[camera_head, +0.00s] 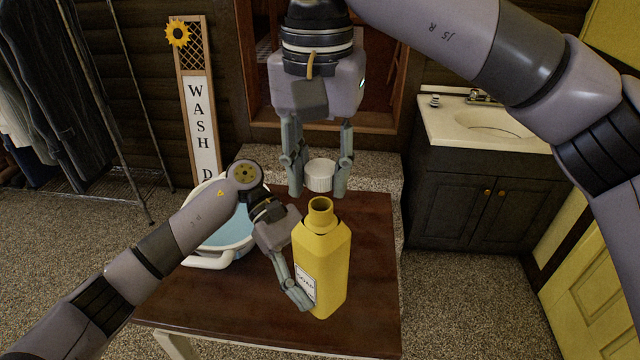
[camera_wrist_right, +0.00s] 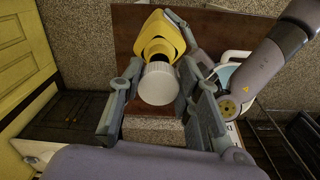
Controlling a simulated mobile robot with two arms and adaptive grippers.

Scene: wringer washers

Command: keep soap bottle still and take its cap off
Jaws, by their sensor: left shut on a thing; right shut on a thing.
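The yellow soap bottle (camera_head: 322,262) stands upright on the brown table, its open neck (camera_head: 320,206) bare. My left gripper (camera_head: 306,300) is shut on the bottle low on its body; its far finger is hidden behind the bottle. The white cap (camera_head: 320,174) is off the bottle, just above the neck. My right gripper (camera_head: 319,182) points down and is shut on the cap between its fingertips. In the right wrist view the cap (camera_wrist_right: 159,83) sits between the fingers, in front of the yellow bottle (camera_wrist_right: 160,38).
The brown table (camera_head: 372,300) has bare room right of the bottle. A white basin with blue inside (camera_head: 232,228) stands at the table's left. A sink cabinet (camera_head: 478,205) is at the right, a "WASH" sign (camera_head: 200,115) behind, and hanging clothes (camera_head: 45,80) far left.

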